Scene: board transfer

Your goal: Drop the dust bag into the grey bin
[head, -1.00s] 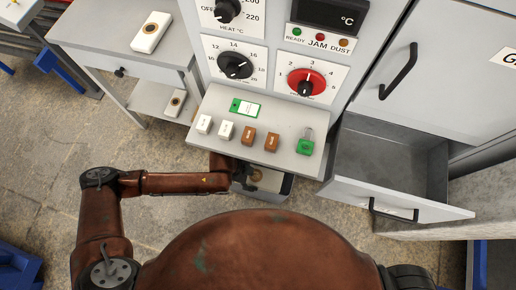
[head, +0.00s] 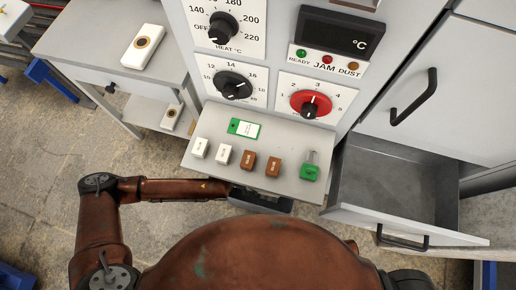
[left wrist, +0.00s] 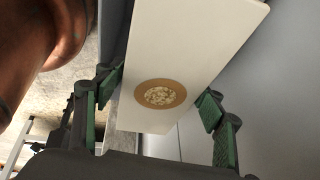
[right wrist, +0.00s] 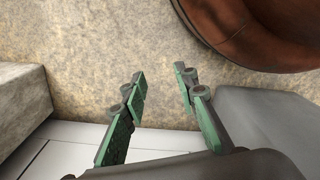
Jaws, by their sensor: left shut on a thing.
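The dust bag (left wrist: 190,55) is a flat white block with a tan ring around a speckled opening. In the left wrist view it stands tilted between the fingers of my left gripper (left wrist: 160,103), which is shut on it. My right gripper (right wrist: 158,95) is open and empty above the floor in the right wrist view. I cannot identify the grey bin with certainty; a dark grey shape (head: 262,203) shows just under the shelf edge.
The shelf (head: 225,180) carries a green tag, white and brown blocks and a green padlock. An open grey drawer (head: 395,190) juts out at the right, apparently empty. A side table (head: 85,50) at the left holds another white block with a tan ring (head: 143,47).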

